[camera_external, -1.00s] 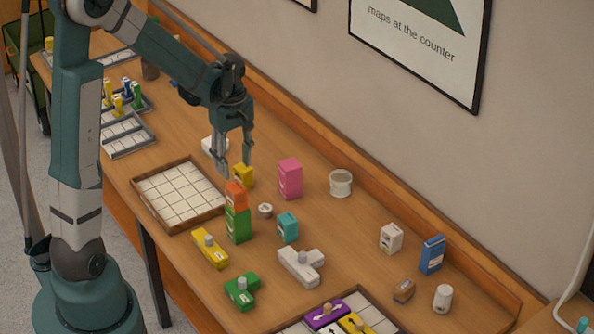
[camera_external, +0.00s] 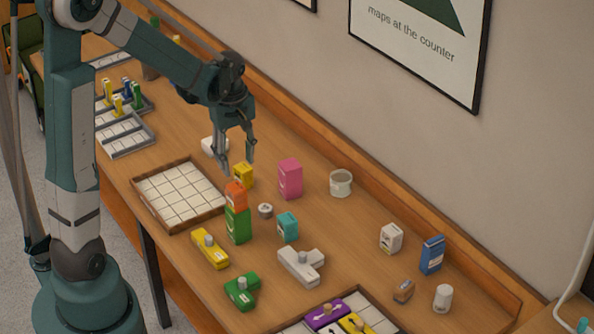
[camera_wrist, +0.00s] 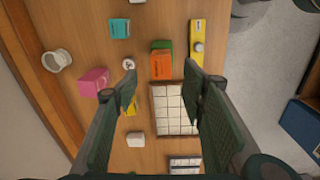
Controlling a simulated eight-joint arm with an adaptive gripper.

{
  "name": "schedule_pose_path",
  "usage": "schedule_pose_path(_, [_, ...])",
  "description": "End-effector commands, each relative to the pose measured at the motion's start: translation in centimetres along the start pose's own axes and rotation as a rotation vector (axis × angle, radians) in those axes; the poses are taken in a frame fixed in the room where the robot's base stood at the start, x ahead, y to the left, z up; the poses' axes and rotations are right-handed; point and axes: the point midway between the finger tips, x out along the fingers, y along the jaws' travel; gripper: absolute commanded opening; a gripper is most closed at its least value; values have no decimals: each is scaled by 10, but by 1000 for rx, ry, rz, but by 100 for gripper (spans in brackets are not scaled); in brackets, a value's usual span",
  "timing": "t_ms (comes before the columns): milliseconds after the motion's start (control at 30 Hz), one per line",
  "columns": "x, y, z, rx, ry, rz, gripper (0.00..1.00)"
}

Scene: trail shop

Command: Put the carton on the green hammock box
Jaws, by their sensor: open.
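The green box (camera_external: 238,226), which fits the green hammock box, stands upright on the table; its top edge also shows in the wrist view (camera_wrist: 166,45). An orange carton (camera_external: 236,197) rests on top of it, and in the wrist view its orange top (camera_wrist: 161,66) covers most of the green box. I cannot read the labels. My gripper (camera_external: 237,165) is open and empty above the orange carton, fingers pointing down. In the wrist view the carton appears between the fingertips (camera_wrist: 160,74), with no contact visible.
A yellow box (camera_external: 243,175) and a pink box (camera_external: 290,179) stand close by, behind the stack. A grid tray (camera_external: 176,196) lies to its left. A teal box (camera_external: 288,227), a grey round piece (camera_external: 265,210) and a yellow knobbed block (camera_external: 210,248) are near.

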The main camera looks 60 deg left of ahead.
Motion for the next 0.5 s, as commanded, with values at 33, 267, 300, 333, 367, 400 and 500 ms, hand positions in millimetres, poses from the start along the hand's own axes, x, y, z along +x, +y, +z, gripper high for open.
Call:
schedule_pose_path(33, [-7, -1, 7, 29, 4, 9, 41])
schedule_pose_path(267, [-40, -5, 36, 189, 35, 65, 41])
schedule_pose_path(300, [-45, -7, 41, 218, 41, 75, 41])
schedule_pose_path(333, [-49, -7, 45, 239, 46, 83, 41])
schedule_pose_path(367, [-54, -8, 49, 262, 51, 90, 41])
schedule_pose_path(400, [-59, -10, 54, 290, 57, 99, 41])
schedule_pose_path(500, [-72, -14, 67, 362, 73, 123, 41])
